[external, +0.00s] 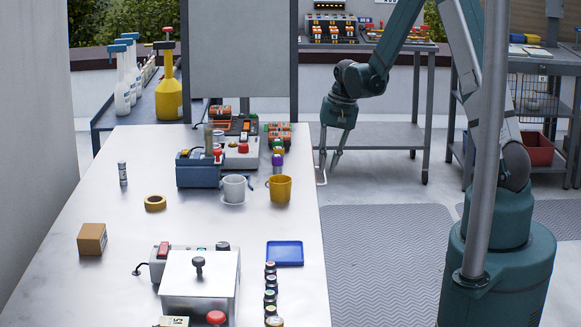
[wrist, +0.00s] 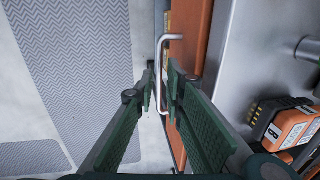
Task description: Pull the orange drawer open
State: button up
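The orange drawer (wrist: 192,35) shows its front along the side of the metal table in the wrist view. Its silver bar handle (wrist: 160,62) stands out from the front. My gripper (wrist: 164,82) is open, with one green finger on each side of the handle. I cannot tell whether either finger touches it. In the external view my gripper (external: 328,165) points down just off the table's right edge, and a bit of the handle (external: 321,183) shows below it. The orange front is hidden there.
The metal table (external: 100,270) bears a yellow mug (external: 280,188), a white cup (external: 234,188), a blue tray (external: 285,253) and several devices. An orange-and-black battery (wrist: 285,123) lies near the table edge. The floor (external: 385,255) right of the table is clear up to my base.

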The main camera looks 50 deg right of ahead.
jog(key=shift+w+a+f, duration=0.15)
jog(key=shift+f, duration=1.1)
grip_shut()
jog(key=s+d+b, duration=0.3)
jog(key=s+d, duration=1.6)
jog(key=s, duration=0.1)
jog(key=shift+d, duration=0.35)
